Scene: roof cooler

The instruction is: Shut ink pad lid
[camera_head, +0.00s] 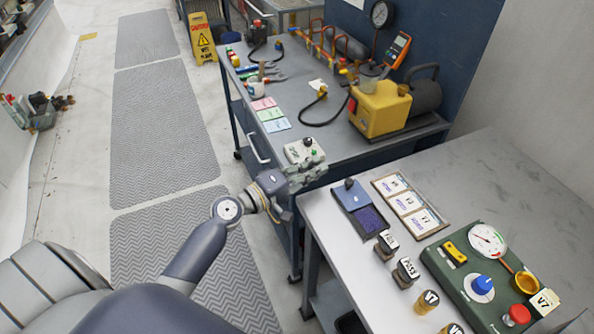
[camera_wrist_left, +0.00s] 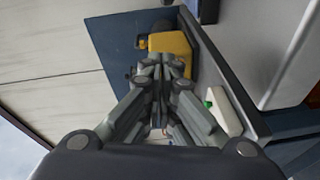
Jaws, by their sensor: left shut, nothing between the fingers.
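The ink pad (camera_head: 371,220) lies near the left edge of the grey table, its dark purple pad face showing. Its blue lid (camera_head: 345,198) is open on the far side of the pad. A small dark knob shows at the lid's far end; I cannot tell what it belongs to. My left gripper (camera_head: 318,168) is shut and empty, left of and beyond the lid, apart from it, by the gap between table and cart. Its closed fingers also show in the left wrist view (camera_wrist_left: 160,72), where the ink pad is not seen. My right gripper is not in view.
Label cards (camera_head: 409,203) lie right of the pad. Several stamps (camera_head: 386,245) stand in front of it. A green control panel (camera_head: 485,275) sits further right. On the cart, a white button box (camera_head: 304,151) is close to my left gripper, and a yellow pump (camera_head: 380,108) stands behind.

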